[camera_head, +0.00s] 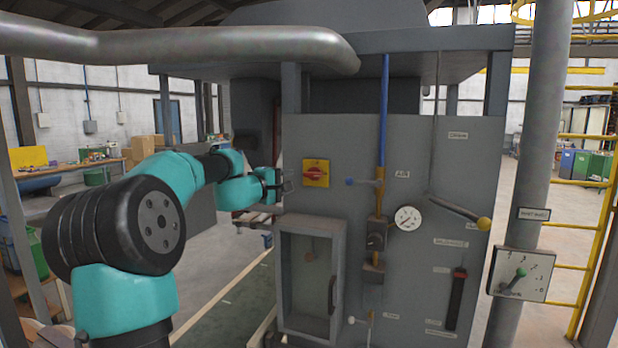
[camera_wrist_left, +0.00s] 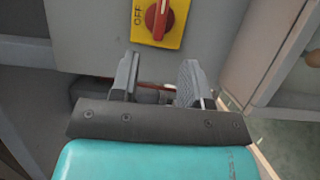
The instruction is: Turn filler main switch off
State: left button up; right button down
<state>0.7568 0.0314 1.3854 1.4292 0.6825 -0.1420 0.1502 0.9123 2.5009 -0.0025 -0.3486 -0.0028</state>
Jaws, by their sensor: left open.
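The filler main switch is a red rotary knob (camera_head: 316,173) on a yellow plate (camera_head: 316,183), mounted on the upper left of the grey panel (camera_head: 340,135). In the head view the knob lies roughly sideways. The left wrist view shows the red knob (camera_wrist_left: 159,18) at the top, with "OFF" lettering on the yellow plate (camera_wrist_left: 170,40) beside it. My left gripper (camera_head: 285,182) is just left of the plate, its fingers apart and empty. In the left wrist view the fingers (camera_wrist_left: 158,80) sit below the knob, not touching it. My right gripper is not seen.
A glass-fronted box (camera_head: 311,275) is below the switch. A thick pipe (camera_head: 200,46) crosses above.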

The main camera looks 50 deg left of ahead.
aim_at(310, 175)
pick_arm(q)
jog(key=w, duration=0.6)
jog(key=w+a, duration=0.1)
jog(key=w, duration=0.3)
grip_shut()
